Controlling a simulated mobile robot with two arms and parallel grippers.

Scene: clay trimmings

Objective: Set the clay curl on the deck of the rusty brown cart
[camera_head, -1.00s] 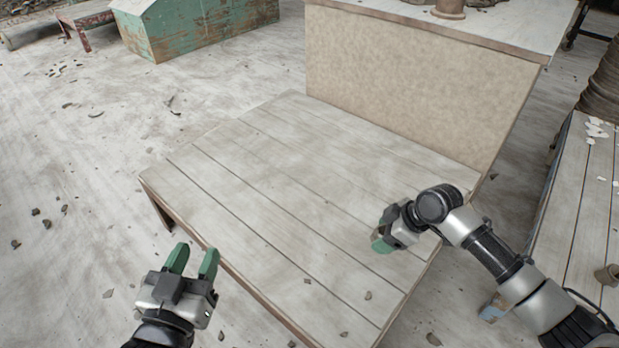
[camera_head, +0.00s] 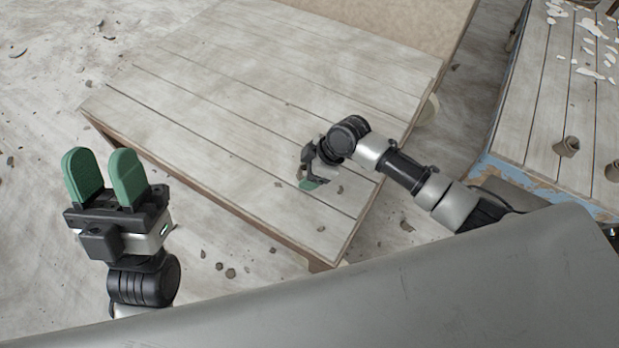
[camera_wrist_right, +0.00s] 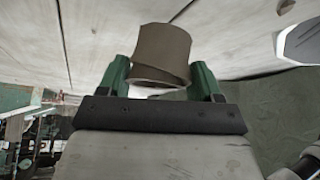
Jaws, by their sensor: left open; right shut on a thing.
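The brown cart's low plank deck (camera_head: 230,85) has a rusty brown edge and fills the middle of the head view. My right gripper (camera_head: 309,185) is over the deck's near right part, pointing down. In the right wrist view, its green fingers are shut on the clay curl (camera_wrist_right: 160,52), a grey-brown rolled piece. My left gripper (camera_head: 104,178) is open and empty, left of the cart's near edge, fingers pointing up in the picture.
A blue-edged plank cart (camera_head: 540,100) stands at the right, with pale flakes (camera_head: 590,45) and a small brown clay piece (camera_head: 566,147) on it. A beige panel (camera_head: 420,20) rises behind the deck. Much of the deck is clear apart from small crumbs. Chips litter the floor.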

